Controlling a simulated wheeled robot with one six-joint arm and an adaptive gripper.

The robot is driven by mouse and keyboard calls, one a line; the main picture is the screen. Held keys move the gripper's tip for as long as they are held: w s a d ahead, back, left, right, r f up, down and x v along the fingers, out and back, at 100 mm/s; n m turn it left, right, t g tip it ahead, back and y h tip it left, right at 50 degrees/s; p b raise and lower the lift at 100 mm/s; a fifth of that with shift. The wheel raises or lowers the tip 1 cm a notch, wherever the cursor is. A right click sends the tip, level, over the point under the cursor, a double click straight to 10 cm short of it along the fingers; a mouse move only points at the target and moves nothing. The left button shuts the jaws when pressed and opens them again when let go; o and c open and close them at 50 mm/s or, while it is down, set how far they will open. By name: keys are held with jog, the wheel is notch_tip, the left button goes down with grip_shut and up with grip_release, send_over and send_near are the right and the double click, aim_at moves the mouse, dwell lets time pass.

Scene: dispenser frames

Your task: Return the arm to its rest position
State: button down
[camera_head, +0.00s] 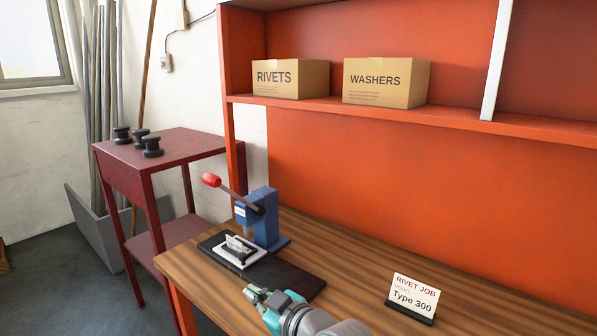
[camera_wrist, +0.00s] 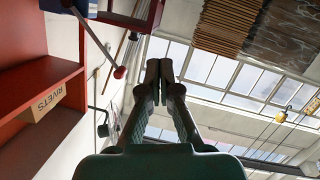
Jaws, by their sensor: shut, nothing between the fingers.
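My gripper (camera_head: 256,293) is low in the head view, at the front of the wooden bench and in front of the black base of a blue press. In the wrist view my gripper (camera_wrist: 159,70) has its fingertips together with nothing between them. The wrist camera looks up past the fingers toward windows and the ceiling. Part of my arm shows at the bottom of the head view.
A blue press (camera_head: 262,217) with a red-knobbed lever (camera_head: 212,181) stands on the wooden bench (camera_head: 350,270). A "Type 300" sign (camera_head: 412,297) stands at right. RIVETS (camera_head: 290,79) and WASHERS (camera_head: 386,83) boxes sit on the orange shelf. A dark red side table (camera_head: 180,142) holds black spools.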

jog(key=s+d+f+m+t+h, duration=0.1)
jog(key=s+d+f+m+h, duration=0.15)
jog(key=s+d+f, duration=0.55)
jog(key=s+d+f+m+t+h, duration=0.25)
jog(key=d+f+m, duration=0.2)
jog(key=f, duration=0.65)
jog(key=s+d+f+m+h, duration=0.1)
jog(key=s+d+f, duration=0.2)
jog(key=s+d, duration=0.3)
jog(key=s+d+f+m+h, duration=0.2)
jog(key=s+d+f, duration=0.1)
jog(key=s, duration=0.6)
jog(key=s+d+r+m+h, duration=0.1)
jog(key=s+d+r, duration=0.1)
jog(key=s, duration=0.9)
jog(key=s+d+r+m+h, duration=0.1)
jog(key=s+d+r, duration=0.2)
jog(key=s, duration=0.7)
jog(key=shift+s+d+r+h, duration=0.25)
jog(key=shift+s+d+h, duration=0.05)
jog(key=shift+s, duration=0.05)
